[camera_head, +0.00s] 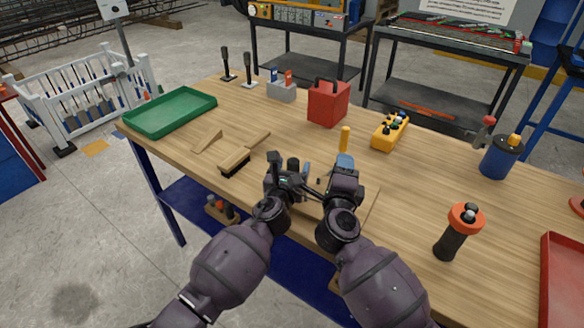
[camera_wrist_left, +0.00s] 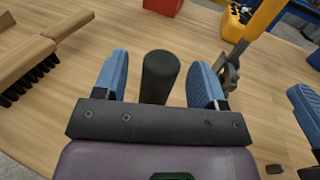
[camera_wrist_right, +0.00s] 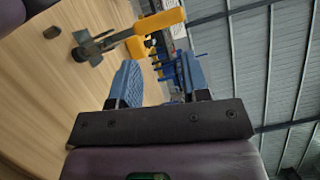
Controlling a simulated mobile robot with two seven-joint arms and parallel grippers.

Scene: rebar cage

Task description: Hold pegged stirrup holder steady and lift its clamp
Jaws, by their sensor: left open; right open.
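The holder is mostly hidden behind my grippers in the head view; a wooden base (camera_head: 366,205) shows beside them. Its black upright post (camera_wrist_left: 160,76) stands between the open blue fingers of my left gripper (camera_head: 292,168), with gaps on both sides. The clamp's yellow handle (camera_head: 345,138) points upward just beyond my right gripper (camera_head: 345,163). In the left wrist view the handle (camera_wrist_left: 262,20) is above a metal clamp body (camera_wrist_left: 229,72). In the right wrist view the handle (camera_wrist_right: 158,22) and metal linkage (camera_wrist_right: 92,45) lie ahead of the open, empty fingers.
A wooden brush (camera_head: 236,161) lies left of my left gripper. Behind are a green tray (camera_head: 160,127), a red box (camera_head: 328,103) and a yellow case (camera_head: 387,134). A black and orange tool (camera_head: 458,230) stands at right. The tabletop between has free room.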

